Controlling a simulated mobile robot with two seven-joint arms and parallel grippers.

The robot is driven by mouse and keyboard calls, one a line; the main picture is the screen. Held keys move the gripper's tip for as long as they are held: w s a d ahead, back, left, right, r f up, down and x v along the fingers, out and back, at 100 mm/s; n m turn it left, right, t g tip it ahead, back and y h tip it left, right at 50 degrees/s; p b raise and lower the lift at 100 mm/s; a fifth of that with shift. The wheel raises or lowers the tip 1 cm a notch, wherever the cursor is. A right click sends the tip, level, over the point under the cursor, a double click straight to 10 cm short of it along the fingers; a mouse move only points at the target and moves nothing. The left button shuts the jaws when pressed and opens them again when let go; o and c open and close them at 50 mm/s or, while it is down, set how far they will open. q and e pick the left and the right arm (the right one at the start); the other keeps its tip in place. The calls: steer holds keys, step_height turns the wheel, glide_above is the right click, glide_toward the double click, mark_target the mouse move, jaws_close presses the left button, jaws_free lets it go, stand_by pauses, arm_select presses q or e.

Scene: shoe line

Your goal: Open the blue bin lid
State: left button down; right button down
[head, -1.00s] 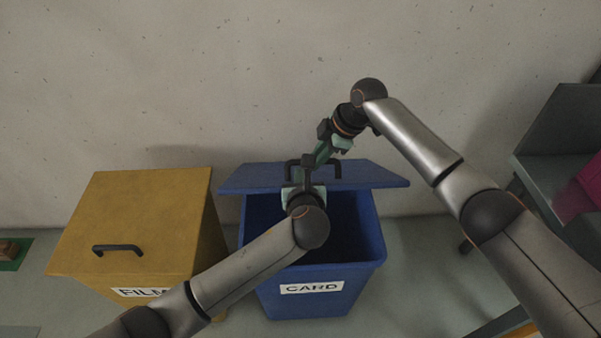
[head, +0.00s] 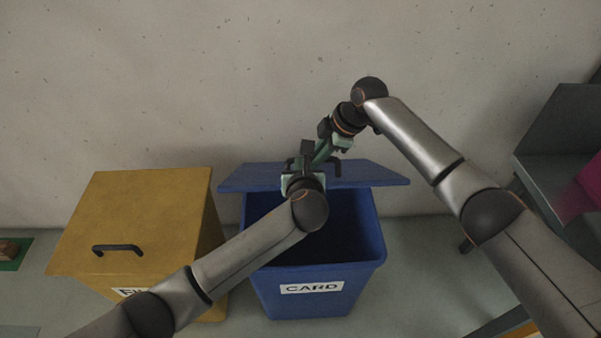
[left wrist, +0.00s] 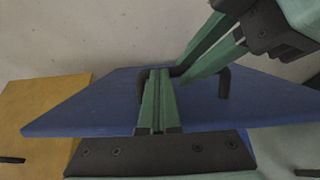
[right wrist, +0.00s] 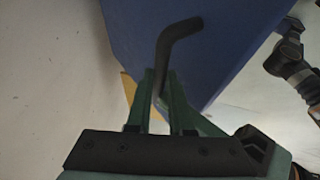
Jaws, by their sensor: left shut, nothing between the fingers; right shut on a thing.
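The blue bin (head: 312,290) with the CARD label stands on the floor by the wall. Its blue lid (head: 375,176) is raised at the back, and the dark inside of the bin shows. My right gripper (right wrist: 162,88) is shut on the lid's black handle (right wrist: 176,38); the handle also shows in the left wrist view (left wrist: 224,82). My left gripper (left wrist: 159,75) is shut and empty, in front of the lid close to the handle and my right gripper's fingers. In the head view my left arm covers part of the bin's left side and opening.
A yellow bin (head: 140,215) with a black handle and a partly covered label stands just left of the blue bin. A grey stand (head: 560,140) with a pink thing (head: 582,195) is at the right. The wall is close behind the lid.

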arm_select(q)
steer(key=shift+w, duration=0.2)
arm_select(e)
steer(key=c, duration=1)
jaws_free()
steer(key=shift+d+f, duration=0.25)
steer(key=shift+f, duration=0.3)
steer(key=shift+o, duration=0.8)
steer(key=shift+s+r, duration=0.1)
arm_select(q)
steer(key=shift+s+f, duration=0.1)
arm_select(e)
steer(key=shift+o, duration=0.2)
steer(key=shift+a+r, duration=0.1)
arm_select(q)
steer(key=shift+f, duration=0.1)
arm_select(e)
steer(key=shift+r, duration=0.1)
